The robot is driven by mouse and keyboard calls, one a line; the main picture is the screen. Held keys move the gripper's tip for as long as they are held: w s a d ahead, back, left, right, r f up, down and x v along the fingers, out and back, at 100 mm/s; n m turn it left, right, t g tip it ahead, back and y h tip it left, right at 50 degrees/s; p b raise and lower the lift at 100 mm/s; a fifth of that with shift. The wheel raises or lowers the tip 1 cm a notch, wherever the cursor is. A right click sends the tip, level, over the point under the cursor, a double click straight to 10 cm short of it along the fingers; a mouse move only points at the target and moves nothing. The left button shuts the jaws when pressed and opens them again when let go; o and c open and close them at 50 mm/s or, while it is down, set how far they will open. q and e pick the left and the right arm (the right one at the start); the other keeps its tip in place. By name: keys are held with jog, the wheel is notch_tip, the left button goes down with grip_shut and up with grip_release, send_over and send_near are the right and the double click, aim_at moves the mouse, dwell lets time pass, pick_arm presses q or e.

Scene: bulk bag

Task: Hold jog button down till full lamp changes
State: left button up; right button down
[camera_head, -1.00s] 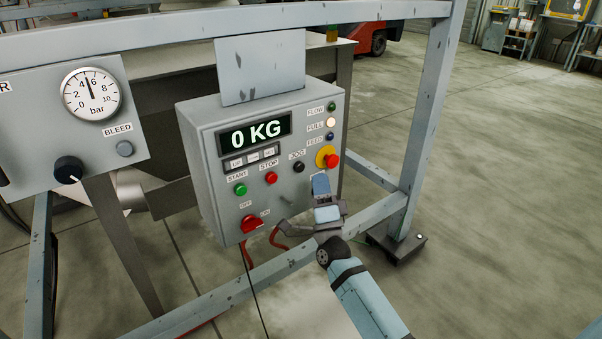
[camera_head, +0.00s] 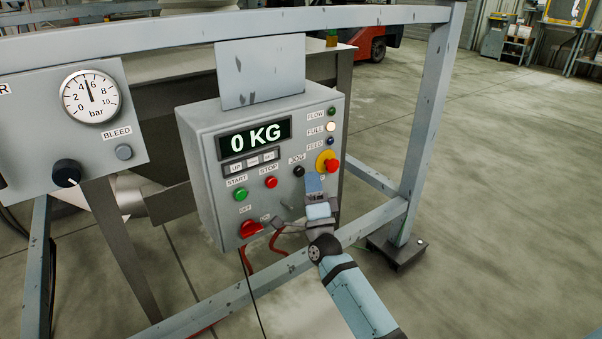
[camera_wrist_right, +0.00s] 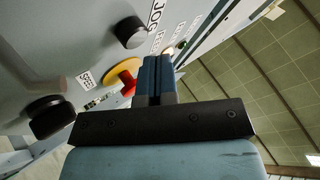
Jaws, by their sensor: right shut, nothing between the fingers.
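The black JOG button (camera_head: 299,171) is on the front of the grey control box, and it also shows in the right wrist view (camera_wrist_right: 130,32) beside its JOG label. The FULL lamp (camera_head: 331,127) glows pale cream at the upper right of the panel. My right gripper (camera_head: 314,182) is shut and empty, in front of the panel, just below and right of the JOG button. In the wrist view its closed fingers (camera_wrist_right: 155,68) point toward the panel, apart from the button. My left gripper is not in view.
A red emergency button (camera_head: 332,166) on a yellow base sits close right of my right gripper. The display (camera_head: 255,136) reads 0 KG. A dark green FLOW lamp (camera_head: 331,107) and a blue FEED lamp (camera_head: 330,137) flank the FULL lamp. A grey frame post (camera_head: 427,130) stands at right.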

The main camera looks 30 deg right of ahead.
dwell(0.8)
jog(key=shift+y, duration=0.3)
dwell(0.3)
jog(key=shift+w, duration=0.45)
dwell(0.3)
jog(key=shift+w, duration=0.45)
dwell(0.8)
dwell(0.7)
